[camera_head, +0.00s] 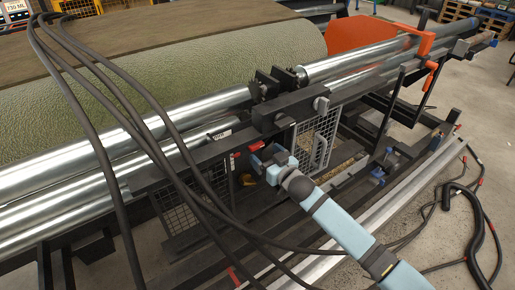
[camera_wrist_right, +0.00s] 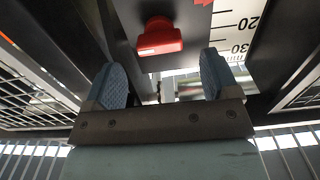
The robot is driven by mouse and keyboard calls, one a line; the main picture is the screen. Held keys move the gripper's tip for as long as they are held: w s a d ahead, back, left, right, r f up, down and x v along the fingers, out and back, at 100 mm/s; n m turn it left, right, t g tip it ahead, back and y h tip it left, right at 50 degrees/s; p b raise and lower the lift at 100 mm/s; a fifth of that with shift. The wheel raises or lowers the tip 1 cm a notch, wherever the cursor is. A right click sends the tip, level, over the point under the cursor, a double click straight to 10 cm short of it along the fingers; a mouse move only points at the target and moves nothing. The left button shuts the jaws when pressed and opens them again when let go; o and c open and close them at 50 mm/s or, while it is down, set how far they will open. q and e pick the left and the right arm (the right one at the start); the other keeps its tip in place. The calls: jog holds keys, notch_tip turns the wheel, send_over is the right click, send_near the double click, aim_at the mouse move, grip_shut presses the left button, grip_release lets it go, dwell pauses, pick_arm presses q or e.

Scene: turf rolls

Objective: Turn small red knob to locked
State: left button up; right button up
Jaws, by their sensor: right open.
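The small red knob (camera_wrist_right: 160,38) is in the upper middle of the right wrist view, mounted on a grey plate. My right gripper (camera_wrist_right: 163,76) is open, with one blue finger pad to the left of the knob and one to the right, both lower in the picture. The fingers look apart from the knob, with nothing between them. In the head view the right gripper (camera_head: 264,158) is under the dark beam of the roller machine, beside a small red part (camera_head: 257,146) that looks like the knob. My left gripper is not in view.
A white scale plate (camera_wrist_right: 233,27) with numbers is right of the knob. Wire mesh guards (camera_head: 317,140) stand near the gripper. Dark hoses (camera_head: 105,160) cross in front of the steel rollers (camera_head: 150,128). An orange panel (camera_head: 365,36) is behind.

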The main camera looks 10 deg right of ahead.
aim_at(258, 148)
jog(key=x, duration=0.4)
jog(key=shift+w+a, duration=0.15)
jog(key=shift+w, duration=0.25)
jog(key=c, duration=0.9)
